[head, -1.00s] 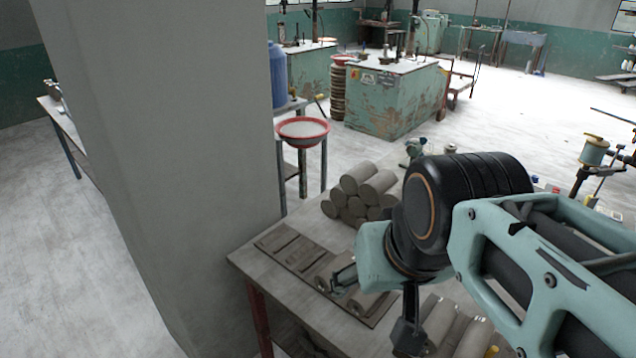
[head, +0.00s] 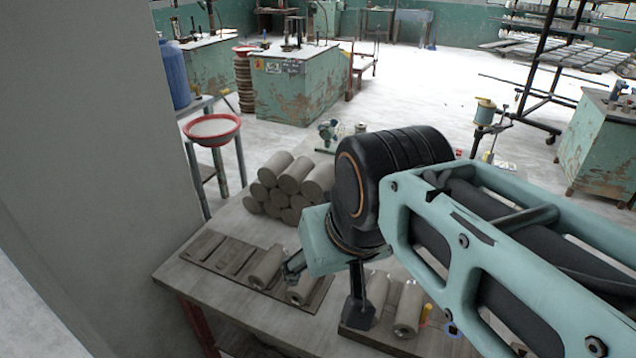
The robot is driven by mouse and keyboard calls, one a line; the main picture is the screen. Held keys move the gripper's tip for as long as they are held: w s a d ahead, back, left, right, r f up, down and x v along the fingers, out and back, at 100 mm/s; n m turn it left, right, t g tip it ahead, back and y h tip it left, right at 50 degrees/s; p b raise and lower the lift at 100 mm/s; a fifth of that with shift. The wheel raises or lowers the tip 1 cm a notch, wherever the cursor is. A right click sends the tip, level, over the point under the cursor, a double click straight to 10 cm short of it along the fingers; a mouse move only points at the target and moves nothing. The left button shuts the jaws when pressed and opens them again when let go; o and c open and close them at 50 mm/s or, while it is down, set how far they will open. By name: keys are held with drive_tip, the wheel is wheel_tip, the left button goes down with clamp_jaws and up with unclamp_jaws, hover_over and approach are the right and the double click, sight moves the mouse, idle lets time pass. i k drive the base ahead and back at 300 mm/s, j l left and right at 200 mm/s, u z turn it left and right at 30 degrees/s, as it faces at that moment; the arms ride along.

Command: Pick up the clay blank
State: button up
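Several grey-brown cylindrical clay blanks are on the table. A stack of them (head: 285,185) lies at the back left. One blank (head: 265,265) lies on a slotted board (head: 222,256) at the front left, with another (head: 303,289) to its right, partly behind my wrist. More blanks (head: 408,308) lie on a second board at the front right, partly covered by my arm. My gripper (head: 293,268) shows only in part below my wrist, near the blanks on the left board. Its fingertips are mostly hidden, so I cannot tell its opening or any contact.
The worktable (head: 210,300) has bare surface at its front left edge. A grey pillar (head: 80,150) stands close on the left. A red-rimmed basin (head: 212,128) stands on a stand behind the table. A small green device (head: 328,130) sits beyond the stack.

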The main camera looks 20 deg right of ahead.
sight(299, 294)
drive_tip(key=z, duration=1.2)
drive_tip(key=j+u, duration=0.15)
drive_tip(key=j, duration=0.25)
drive_tip(key=i+j+u, duration=0.15)
drive_tip(key=j, duration=0.25)
drive_tip(key=k+j, duration=0.35)
drive_tip(key=i+l, duration=0.15)
drive_tip(key=i, duration=0.2)
drive_tip(key=u, duration=0.05)
